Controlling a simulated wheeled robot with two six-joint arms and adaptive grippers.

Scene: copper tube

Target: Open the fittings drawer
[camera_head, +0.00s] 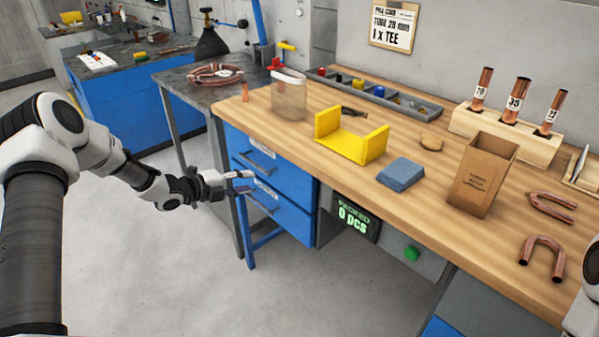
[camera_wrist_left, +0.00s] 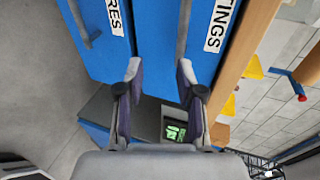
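The fittings drawer (camera_head: 290,178) is the upper blue drawer under the wooden bench, and its front looks shut. Its bar handle (camera_head: 257,161) shows in the head view. In the left wrist view the drawer front (camera_wrist_left: 205,65) carries a label ending in "TINGS", and the handle (camera_wrist_left: 183,30) runs ahead of the right-hand finger. My left gripper (camera_head: 249,182) is open and empty in front of the drawers, just below the fittings handle; its two fingers also show in the wrist view (camera_wrist_left: 160,72). I cannot tell whether a finger touches the handle. My right gripper is out of view.
A lower blue drawer (camera_head: 289,219) with its own handle sits beneath. The wooden bench top (camera_head: 330,185) overhangs the drawers and holds a yellow bracket (camera_head: 352,147), a cardboard box (camera_head: 480,180) and copper tubes. A dark display (camera_head: 352,217) hangs right of the drawers. The floor in front is clear.

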